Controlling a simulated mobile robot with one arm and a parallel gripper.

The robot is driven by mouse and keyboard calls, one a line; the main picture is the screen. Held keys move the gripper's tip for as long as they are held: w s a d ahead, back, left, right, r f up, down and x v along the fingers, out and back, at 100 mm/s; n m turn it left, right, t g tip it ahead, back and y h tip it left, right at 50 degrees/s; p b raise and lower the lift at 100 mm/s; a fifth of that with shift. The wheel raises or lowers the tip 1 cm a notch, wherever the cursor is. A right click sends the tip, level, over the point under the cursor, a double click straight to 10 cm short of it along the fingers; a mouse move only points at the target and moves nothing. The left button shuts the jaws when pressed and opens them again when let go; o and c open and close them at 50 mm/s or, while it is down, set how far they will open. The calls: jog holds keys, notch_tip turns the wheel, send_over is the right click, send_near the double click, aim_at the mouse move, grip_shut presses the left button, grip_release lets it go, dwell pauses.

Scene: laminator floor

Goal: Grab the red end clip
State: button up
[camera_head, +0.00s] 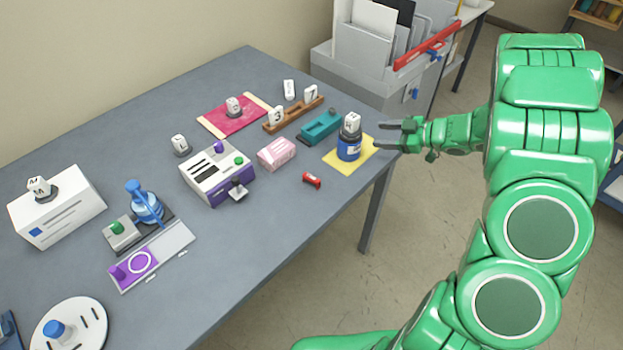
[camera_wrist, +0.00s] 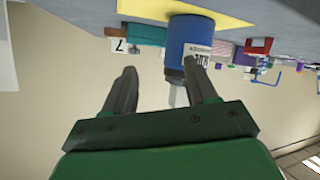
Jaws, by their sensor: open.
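A small red clip (camera_head: 311,181) lies on the grey table near its front right edge, left of and in front of a blue jar (camera_head: 348,149). In the wrist view, which looks upside down, a red piece that appears to be this clip (camera_wrist: 258,46) shows to the right of the jar (camera_wrist: 190,45). My gripper (camera_head: 380,137) is open and empty, just right of the jar near the table's right edge, with its fingers pointing left. In the wrist view the fingertips (camera_wrist: 160,68) are apart, and the right one overlaps the jar's lower part in the picture.
A pink box (camera_head: 277,153), a teal tool (camera_head: 321,126) and a white-and-purple machine (camera_head: 217,175) stand nearby. The table around the red clip's front is clear. A grey file holder (camera_head: 360,80) stands behind.

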jog(key=s+a+f+y, duration=0.1)
jog(key=s, duration=0.1)
jog(key=s+a+g+y, duration=0.1)
jog(key=s, duration=0.1)
jog(key=s+a+f, duration=0.1)
jog(key=s, duration=0.1)
jog(key=shift+s+a+f+g+y, duration=0.25)
jog(key=shift+a+f+g+y, duration=0.05)
jog(key=shift+g+y, duration=0.1)
jog(key=m+t, duration=0.1)
jog(key=m, duration=0.1)
send_near(317, 179)
jog(key=shift+w+a+f, duration=0.3)
jog(key=shift+w+a, duration=0.4)
jog(key=shift+w, duration=0.2)
jog(key=shift+a, duration=0.2)
jog(key=shift+x, duration=1.35)
jog(key=shift+a+f, duration=0.15)
jog(key=shift+a, duration=0.6)
jog(key=shift+a+f, duration=0.15)
jog(key=shift+a, duration=0.65)
jog(key=shift+x, duration=1)
jog(key=shift+w, duration=0.1)
grip_shut()
